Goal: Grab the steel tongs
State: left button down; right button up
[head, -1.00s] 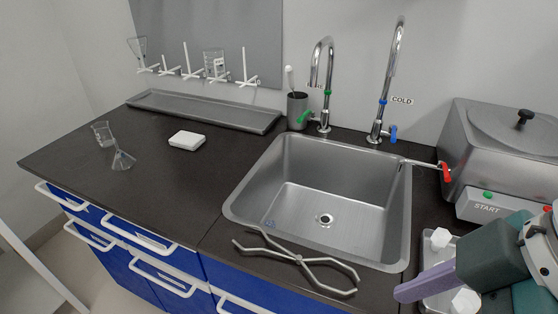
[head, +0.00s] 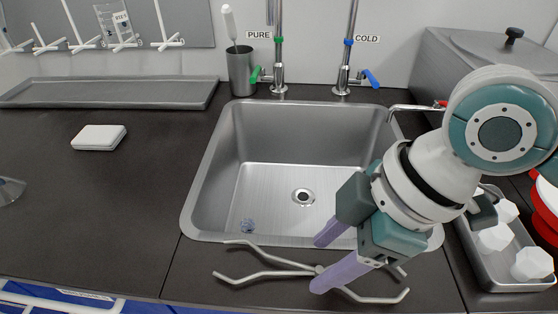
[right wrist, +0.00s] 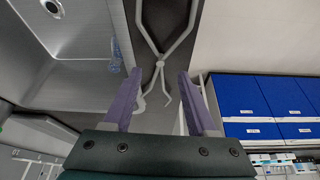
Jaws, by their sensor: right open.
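The steel tongs (head: 262,273) lie crossed on the dark counter at the front of the sink, with their pivot near the middle. They also show in the right wrist view (right wrist: 160,64). My right gripper (head: 322,262) is open over the right part of the tongs and hides some of it. In the right wrist view its two purple fingers (right wrist: 154,95) stand apart, with the tongs' pivot and one end between and beyond them. Contact between fingers and tongs cannot be told. My left gripper is not in view.
The steel sink (head: 207,190) lies just behind the tongs. A metal tray (head: 508,280) with white stoppers stands at the right. The counter's front edge is close. A white box (head: 99,137) sits on the clear counter at left.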

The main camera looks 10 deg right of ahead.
aim_at(310, 271)
jog(key=x, duration=0.2)
jog(key=shift+a+f, duration=0.2)
jog(key=shift+f, duration=0.1)
grip_shut()
dwell(0.4)
